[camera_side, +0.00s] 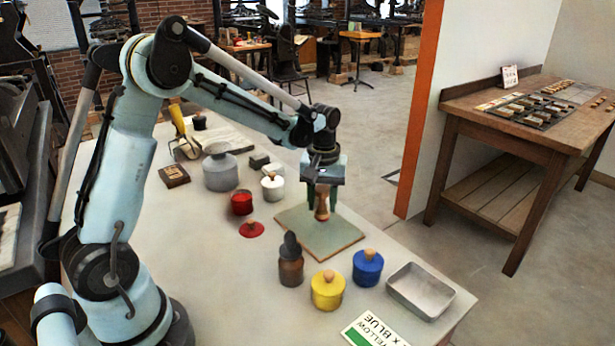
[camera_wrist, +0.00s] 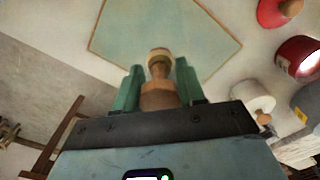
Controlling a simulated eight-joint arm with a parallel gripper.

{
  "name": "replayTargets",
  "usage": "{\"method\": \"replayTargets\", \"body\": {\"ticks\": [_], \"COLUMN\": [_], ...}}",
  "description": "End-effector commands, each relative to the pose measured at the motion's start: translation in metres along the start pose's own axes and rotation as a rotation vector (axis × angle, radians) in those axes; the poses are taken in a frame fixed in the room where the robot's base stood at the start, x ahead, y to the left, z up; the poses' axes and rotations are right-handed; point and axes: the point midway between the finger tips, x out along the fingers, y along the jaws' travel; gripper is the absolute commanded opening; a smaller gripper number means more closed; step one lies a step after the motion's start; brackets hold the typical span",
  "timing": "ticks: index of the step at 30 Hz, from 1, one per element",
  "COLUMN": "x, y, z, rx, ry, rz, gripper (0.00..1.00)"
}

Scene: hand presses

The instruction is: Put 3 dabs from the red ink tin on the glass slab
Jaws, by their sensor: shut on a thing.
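My gripper (camera_side: 322,184) is shut on a wooden dabber (camera_side: 321,208) and holds it upright over the glass slab (camera_side: 300,228). The dabber (camera_wrist: 159,70) and my green fingers also show in the wrist view. I cannot tell whether its lower end touches the slab. The slab is a pale green square, and its visible surface (camera_wrist: 130,30) looks plain. The red ink tin (camera_side: 242,206) stands open to the left of the slab, and it shows at the right of the wrist view (camera_wrist: 298,60). Its red lid (camera_side: 251,230) with a wooden knob lies on the table beside it.
A white tin (camera_side: 272,189) and a large grey jar (camera_side: 220,172) stand behind the red tin. A brown jar with a dark top (camera_side: 291,270), a yellow tin (camera_side: 328,292), a blue tin (camera_side: 367,269) and a metal tray (camera_side: 433,299) stand in front of the slab.

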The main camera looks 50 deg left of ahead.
Motion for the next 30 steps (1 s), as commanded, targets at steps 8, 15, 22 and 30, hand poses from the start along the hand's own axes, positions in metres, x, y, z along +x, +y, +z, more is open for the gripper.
{"method": "replayTargets", "body": {"ticks": [8, 15, 22, 30], "x": [0.0032, 0.0059, 0.0083, 0.0085], "y": [0.0001, 0.0001, 0.0001, 0.0001], "z": [-0.0001, -0.0001, -0.0001, -0.0001], "rx": [0.0, 0.0, 0.0, 0.0], "ry": [0.0, 0.0, 0.0, 0.0], "rz": [0.0, 0.0, 0.0, 0.0], "gripper": [0.09, 0.09, 0.09, 0.09]}}
